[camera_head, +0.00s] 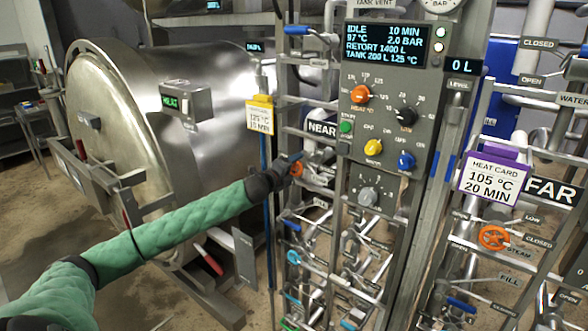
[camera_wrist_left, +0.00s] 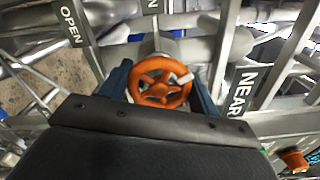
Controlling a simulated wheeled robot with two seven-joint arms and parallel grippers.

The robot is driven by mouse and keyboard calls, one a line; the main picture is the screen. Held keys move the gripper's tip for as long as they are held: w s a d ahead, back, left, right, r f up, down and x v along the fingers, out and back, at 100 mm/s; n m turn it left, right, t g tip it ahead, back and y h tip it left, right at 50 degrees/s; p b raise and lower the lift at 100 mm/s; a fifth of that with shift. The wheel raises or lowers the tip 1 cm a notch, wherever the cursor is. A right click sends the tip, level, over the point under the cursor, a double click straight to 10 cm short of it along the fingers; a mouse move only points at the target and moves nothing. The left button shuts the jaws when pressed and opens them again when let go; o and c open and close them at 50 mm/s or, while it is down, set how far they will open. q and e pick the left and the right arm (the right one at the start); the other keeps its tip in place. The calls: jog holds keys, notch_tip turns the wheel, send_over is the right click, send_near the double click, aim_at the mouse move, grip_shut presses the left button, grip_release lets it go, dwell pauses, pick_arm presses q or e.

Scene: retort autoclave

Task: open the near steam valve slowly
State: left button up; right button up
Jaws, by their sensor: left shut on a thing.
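The near steam valve is an orange handwheel (camera_wrist_left: 160,82) with a pale mark on its rim, facing the left wrist camera. In the head view a small part of the orange wheel (camera_head: 297,169) shows at the gripper's tip, below the NEAR label (camera_head: 322,129). My left gripper (camera_head: 292,163) is shut on the wheel. In the left wrist view its two blue fingers (camera_wrist_left: 161,88) stand on either side of the rim. My right gripper is not in view.
A control panel (camera_head: 388,120) with knobs and a display stands right of the valve. A large steel retort (camera_head: 120,120) is at left. The FAR rack at right has another orange wheel (camera_head: 494,238). Pipes and rails crowd the valve.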

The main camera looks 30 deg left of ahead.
pick_arm(q)
jog(key=n, duration=0.2)
jog(key=shift+a+n, duration=0.1)
jog(key=shift+n, duration=1.7)
jog(key=shift+f+n, duration=0.1)
jog(key=shift+n, duration=2)
jog(key=shift+f+n, duration=0.1)
jog(key=shift+n, duration=1.2)
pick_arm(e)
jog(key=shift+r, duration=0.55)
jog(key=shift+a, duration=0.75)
